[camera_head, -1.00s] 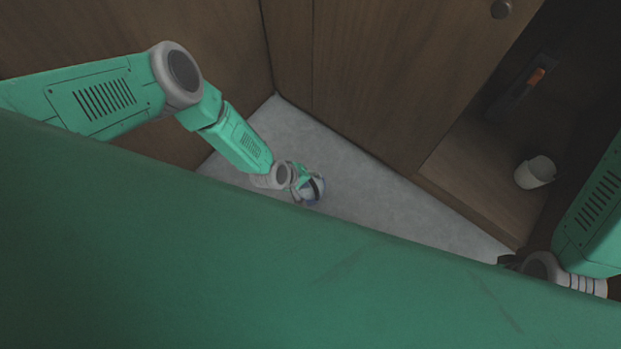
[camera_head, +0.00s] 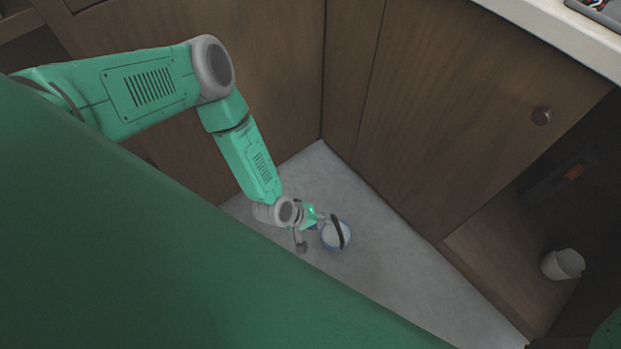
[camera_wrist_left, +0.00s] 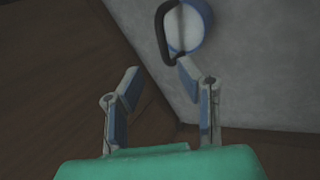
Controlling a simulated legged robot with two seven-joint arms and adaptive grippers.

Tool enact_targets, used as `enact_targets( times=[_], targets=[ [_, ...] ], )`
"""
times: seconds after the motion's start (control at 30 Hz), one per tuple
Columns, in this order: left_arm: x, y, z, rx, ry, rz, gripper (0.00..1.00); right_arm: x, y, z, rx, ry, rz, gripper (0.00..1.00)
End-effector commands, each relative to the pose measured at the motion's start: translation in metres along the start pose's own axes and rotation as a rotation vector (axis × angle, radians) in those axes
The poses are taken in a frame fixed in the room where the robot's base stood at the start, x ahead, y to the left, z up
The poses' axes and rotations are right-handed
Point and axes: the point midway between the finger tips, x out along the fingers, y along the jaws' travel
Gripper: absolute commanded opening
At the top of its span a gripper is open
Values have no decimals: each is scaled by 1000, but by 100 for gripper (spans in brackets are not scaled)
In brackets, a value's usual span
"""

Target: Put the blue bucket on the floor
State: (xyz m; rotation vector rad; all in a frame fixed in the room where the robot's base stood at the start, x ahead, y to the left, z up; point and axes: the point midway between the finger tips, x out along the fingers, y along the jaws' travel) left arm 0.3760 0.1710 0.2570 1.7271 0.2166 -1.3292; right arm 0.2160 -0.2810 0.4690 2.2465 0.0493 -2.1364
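The small blue bucket (camera_head: 336,236), with a pale inside and a dark handle, appears to rest on the grey floor (camera_head: 375,258) in the head view. It also shows at the top of the left wrist view (camera_wrist_left: 188,30), beyond the fingertips. My left gripper (camera_head: 312,232) is just left of the bucket; in the left wrist view its two fingers (camera_wrist_left: 158,72) are spread with nothing between them. The right fingertip is very close to the handle; I cannot tell whether they touch. My right gripper is out of view.
Wooden cabinet fronts (camera_head: 415,110) border the floor behind and to the right. An open cabinet at right holds a white cup (camera_head: 563,264) and a dark object with an orange part (camera_head: 572,173). Free floor lies right of the bucket.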

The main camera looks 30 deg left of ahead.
Motion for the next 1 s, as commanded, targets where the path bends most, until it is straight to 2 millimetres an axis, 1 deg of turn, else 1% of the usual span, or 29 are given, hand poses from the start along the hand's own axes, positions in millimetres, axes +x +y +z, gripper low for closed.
enact_targets(
  times=[0.23,0.27,0.37,0.4,0.47,0.5,0.57,0.6,0.67,0.7,0.8,0.9,1.0],
  targets=[
    [-2,1,1,5,-3,0,31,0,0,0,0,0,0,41],
    [-3,3,4,13,-8,-1,31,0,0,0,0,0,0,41],
    [-18,13,23,91,-49,-19,31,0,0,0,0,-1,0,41],
    [-30,16,35,145,-75,-36,31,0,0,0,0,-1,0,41],
    [-54,17,51,247,-116,-74,31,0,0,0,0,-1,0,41],
    [-74,15,58,325,-138,-107,31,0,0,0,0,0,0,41],
    [-108,7,64,444,-167,-169,31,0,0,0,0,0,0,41],
    [-132,0,63,518,-180,-214,31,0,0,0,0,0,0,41],
    [-168,-12,58,620,-192,-285,31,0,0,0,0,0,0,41],
    [-191,-19,53,679,-197,-332,31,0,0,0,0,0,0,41],
    [-240,-34,40,789,-201,-434,31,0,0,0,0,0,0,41],
    [-271,-42,30,849,-200,-499,31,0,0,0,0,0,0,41],
    [-283,-46,27,871,-201,-527,31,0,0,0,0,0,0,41]
  ],
)
